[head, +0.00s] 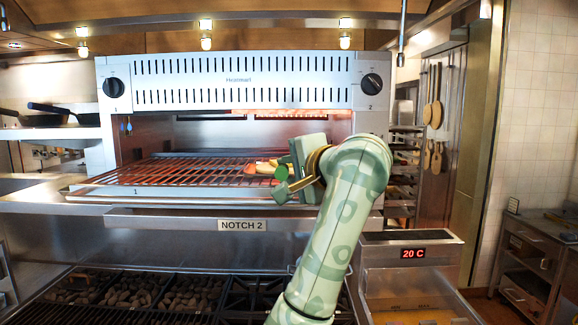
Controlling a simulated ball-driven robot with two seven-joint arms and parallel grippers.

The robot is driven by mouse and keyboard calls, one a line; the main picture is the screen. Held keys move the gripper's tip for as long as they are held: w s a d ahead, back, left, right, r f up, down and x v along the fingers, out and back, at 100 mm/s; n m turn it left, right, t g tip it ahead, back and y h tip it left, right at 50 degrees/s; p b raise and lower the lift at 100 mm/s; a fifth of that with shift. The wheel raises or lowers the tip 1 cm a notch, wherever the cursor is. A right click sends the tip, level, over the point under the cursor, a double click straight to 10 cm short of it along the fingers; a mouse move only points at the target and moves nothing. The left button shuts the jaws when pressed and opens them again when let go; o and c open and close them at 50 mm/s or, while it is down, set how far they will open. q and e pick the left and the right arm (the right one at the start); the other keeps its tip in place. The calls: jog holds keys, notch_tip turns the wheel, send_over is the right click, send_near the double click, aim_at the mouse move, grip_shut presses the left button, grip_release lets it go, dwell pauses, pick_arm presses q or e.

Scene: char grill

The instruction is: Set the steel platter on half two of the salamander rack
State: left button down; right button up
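The salamander rack (190,172) is a wire grate under the steel hood. A "1" marks its left half, and its right half is partly hidden by my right arm. My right gripper (284,178) reaches over the right half, close to the grate. I cannot tell whether the fingers are open or shut. My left gripper is not in view.
The salamander hood (240,82) hangs low over the rack, with knobs at both ends. A "NOTCH 2" plate (242,225) is on the front ledge. A charcoal grill (150,290) lies below. A unit reading 20 C (413,253) stands right. The rack's left half is clear.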

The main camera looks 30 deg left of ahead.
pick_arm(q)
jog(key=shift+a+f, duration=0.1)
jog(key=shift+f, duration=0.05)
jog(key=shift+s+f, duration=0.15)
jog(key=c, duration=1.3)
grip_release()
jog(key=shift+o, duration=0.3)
pick_arm(e)
jog(key=shift+d+r, duration=0.25)
jog(key=shift+d, duration=0.15)
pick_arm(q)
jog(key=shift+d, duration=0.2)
pick_arm(e)
jog(key=shift+f, duration=0.1)
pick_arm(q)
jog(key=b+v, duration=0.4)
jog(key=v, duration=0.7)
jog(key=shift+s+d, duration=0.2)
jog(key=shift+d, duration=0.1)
pick_arm(e)
jog(key=f, duration=0.4)
jog(key=shift+s+a, duration=0.1)
jog(key=shift+a, duration=0.1)
